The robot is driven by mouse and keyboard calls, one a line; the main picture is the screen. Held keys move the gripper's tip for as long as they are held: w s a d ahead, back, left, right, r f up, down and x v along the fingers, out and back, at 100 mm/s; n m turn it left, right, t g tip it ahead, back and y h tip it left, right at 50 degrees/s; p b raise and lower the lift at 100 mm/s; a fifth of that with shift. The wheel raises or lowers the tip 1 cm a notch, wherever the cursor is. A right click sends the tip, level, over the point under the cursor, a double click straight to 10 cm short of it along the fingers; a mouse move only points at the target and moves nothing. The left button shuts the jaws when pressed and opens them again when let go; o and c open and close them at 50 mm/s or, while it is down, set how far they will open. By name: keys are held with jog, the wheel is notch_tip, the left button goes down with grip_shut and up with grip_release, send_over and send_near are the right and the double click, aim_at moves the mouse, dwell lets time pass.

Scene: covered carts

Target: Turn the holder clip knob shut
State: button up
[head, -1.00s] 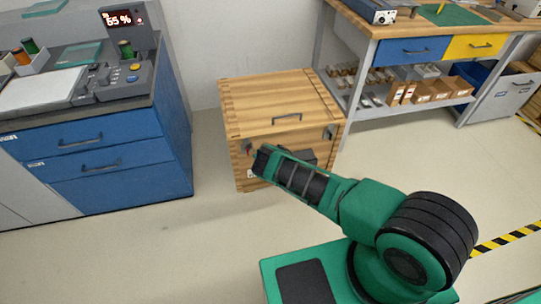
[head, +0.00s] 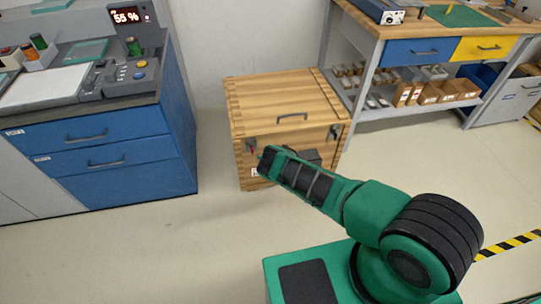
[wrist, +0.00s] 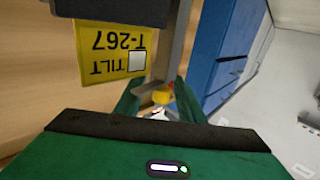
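A wooden crate (head: 285,100) with a handle and dark clips on its front stands against the wall. The holder clip at its front left (head: 251,146) is partly hidden by my arm. My gripper (head: 264,159) is at the crate's front, near this clip. In the wrist view, the green fingers of my gripper (wrist: 160,98) stand apart on either side of a small yellow part (wrist: 162,96), possibly the clip knob, beside a grey metal bar (wrist: 177,45). I cannot tell whether they touch it. A yellow tag (wrist: 112,50) reading TILT T-267 appears upside down.
A blue drawer cabinet (head: 115,150) with a control panel stands left of the crate. A wooden workbench (head: 430,25) with shelved boxes stands to the right. A dark block (wrist: 115,10) is close above the tag. The floor in front is clear.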

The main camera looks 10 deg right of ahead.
jog(key=v, duration=1)
dwell(0.3)
